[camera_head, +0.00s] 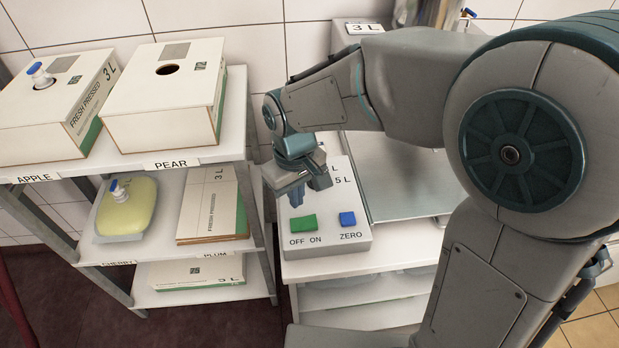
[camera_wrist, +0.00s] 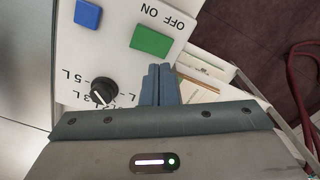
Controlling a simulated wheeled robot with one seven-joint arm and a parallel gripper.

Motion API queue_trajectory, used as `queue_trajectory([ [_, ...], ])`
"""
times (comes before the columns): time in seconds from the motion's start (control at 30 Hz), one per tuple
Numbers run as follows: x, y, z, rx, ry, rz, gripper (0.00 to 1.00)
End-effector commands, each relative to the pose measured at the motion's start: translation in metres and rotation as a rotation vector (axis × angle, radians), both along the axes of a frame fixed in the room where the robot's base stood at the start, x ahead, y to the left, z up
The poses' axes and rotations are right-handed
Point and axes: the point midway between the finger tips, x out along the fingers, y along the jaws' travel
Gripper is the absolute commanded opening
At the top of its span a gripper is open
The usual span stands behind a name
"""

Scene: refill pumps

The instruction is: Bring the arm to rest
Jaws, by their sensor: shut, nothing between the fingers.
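My arm reaches from the right of the head view to the filling machine's control panel (camera_head: 322,238). My gripper (camera_head: 296,199) points down just above the panel, behind the green OFF/ON switch (camera_head: 303,223). In the wrist view, the fingers of my gripper (camera_wrist: 160,72) are together and empty. The green switch also shows there (camera_wrist: 152,40), a little beyond the fingertips. The blue ZERO button (camera_head: 347,218) is to the right of the switch. A black selector knob (camera_wrist: 103,91) with litre marks is beside the fingers in the wrist view; the gripper hides it in the head view.
A shelf on the left holds the APPLE box (camera_head: 48,108) with a capped spout and the PEAR box (camera_head: 165,95) with an open hole. Below are a yellow pouch (camera_head: 126,206) and a flat PLUM box (camera_head: 207,203). A metal plate (camera_head: 400,190) lies right of the panel.

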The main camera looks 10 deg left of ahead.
Motion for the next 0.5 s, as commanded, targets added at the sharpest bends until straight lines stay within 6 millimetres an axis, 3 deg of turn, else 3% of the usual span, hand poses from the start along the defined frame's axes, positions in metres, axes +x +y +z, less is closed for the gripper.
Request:
queue_trajectory([
  [0.17,0.000,-0.001,0.001,0.000,-0.001,-0.003,0.00],
  [0.27,0.001,-0.012,0.006,0.004,-0.013,-0.032,0.00],
  [0.37,0.001,-0.039,0.019,0.012,-0.042,-0.104,0.00],
  [0.5,-0.006,-0.094,0.040,0.031,-0.103,-0.261,0.00],
])
